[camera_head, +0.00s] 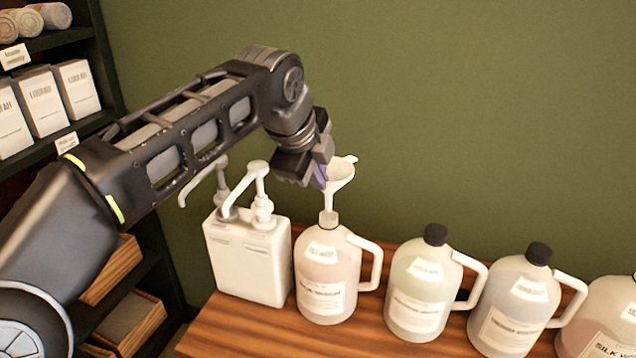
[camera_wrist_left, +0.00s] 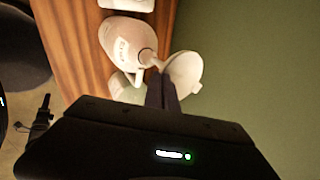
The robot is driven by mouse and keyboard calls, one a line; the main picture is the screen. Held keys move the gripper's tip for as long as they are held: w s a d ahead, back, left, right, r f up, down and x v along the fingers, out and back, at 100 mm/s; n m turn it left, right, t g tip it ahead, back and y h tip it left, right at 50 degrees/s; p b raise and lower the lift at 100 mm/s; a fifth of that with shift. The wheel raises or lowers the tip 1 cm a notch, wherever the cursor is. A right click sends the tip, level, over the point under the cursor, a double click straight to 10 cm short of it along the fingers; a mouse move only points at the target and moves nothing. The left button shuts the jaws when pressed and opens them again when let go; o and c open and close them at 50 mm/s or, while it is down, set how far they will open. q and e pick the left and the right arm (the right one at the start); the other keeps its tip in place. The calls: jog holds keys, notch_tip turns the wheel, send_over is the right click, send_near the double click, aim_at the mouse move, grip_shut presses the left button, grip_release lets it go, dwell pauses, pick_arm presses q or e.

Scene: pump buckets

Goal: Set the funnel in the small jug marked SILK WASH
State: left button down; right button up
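The white funnel (camera_head: 341,176) is upright above the pink-tinted jug (camera_head: 327,272), its narrow stem at the jug's open neck. How deep the stem sits is hard to tell. The small print on this jug's labels is blurred and seems to read SILK WASH. My left gripper (camera_head: 319,176) is at the left side of the funnel's cone, its fingers close together on the wall. The left wrist view shows the fingers (camera_wrist_left: 162,90) against the funnel (camera_wrist_left: 187,72), with the jug (camera_wrist_left: 124,38) beyond. My right gripper is out of view.
A white container with pump heads (camera_head: 250,255) stands just left of the jug. A greenish jug (camera_head: 422,285) and a greyish jug (camera_head: 514,305), both black-capped, stand right on the wooden counter (camera_head: 235,330). Another jug (camera_head: 605,318), marked SILK W..., is cut off at the right edge.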

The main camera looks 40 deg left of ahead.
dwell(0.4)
pick_arm(q)
jog(key=shift+s+d, duration=0.2)
jog(key=shift+f+b, duration=2.25)
jog(key=shift+f, duration=0.2)
jog(key=shift+f+b, duration=0.5)
jog(key=shift+f, duration=0.05)
jog(key=c, duration=1.6)
grip_release()
